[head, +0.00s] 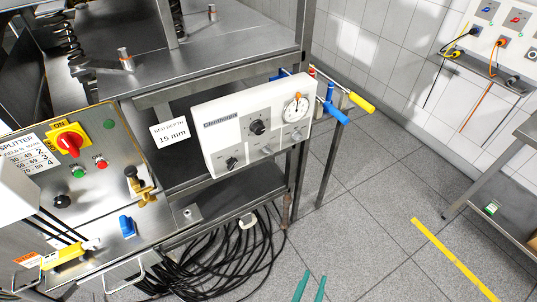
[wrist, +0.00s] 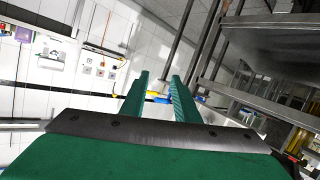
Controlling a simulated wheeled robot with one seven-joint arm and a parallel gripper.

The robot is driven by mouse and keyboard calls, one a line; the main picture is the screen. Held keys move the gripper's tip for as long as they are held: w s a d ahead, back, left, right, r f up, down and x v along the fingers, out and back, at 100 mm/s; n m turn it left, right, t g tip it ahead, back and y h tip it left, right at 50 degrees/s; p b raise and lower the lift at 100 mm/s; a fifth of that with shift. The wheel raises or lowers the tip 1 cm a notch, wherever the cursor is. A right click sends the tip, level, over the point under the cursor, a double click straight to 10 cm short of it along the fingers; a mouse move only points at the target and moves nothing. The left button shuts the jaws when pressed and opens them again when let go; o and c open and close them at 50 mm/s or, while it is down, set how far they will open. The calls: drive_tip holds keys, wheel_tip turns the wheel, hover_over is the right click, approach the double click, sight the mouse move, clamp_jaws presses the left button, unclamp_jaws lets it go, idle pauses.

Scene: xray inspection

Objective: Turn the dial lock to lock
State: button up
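A white control box (head: 222,131) labelled "Glenthorpe" is fixed to the front of the steel frame in the head view. At its upper right is a round white dial (head: 295,108) with an orange part on top, the likeliest dial lock; its lock setting is too small to tell. A black knob (head: 257,127) sits left of it. My gripper (head: 311,287) shows only as two teal fingertips at the bottom edge, well below the box and apart from it. In the wrist view its fingers (wrist: 159,98) are parallel with an empty gap between them.
Blue (head: 330,104) and yellow (head: 361,102) handles stick out right of the box. A steel panel with a red-yellow switch (head: 69,141) is at left. Black cables (head: 215,262) lie coiled below. A steel table (head: 510,150) stands at right.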

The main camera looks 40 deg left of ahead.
drive_tip(key=w+a+r+n+y, duration=0.2)
drive_tip(key=w+a, duration=0.2)
drive_tip(key=w, duration=0.2)
drive_tip(key=n+g+y, duration=0.5)
drive_tip(key=n+y, duration=0.2)
drive_tip(key=n, duration=0.6)
approach(269, 153)
drive_tip(key=x, duration=0.9)
drive_tip(key=shift+w, duration=0.1)
clamp_jaws()
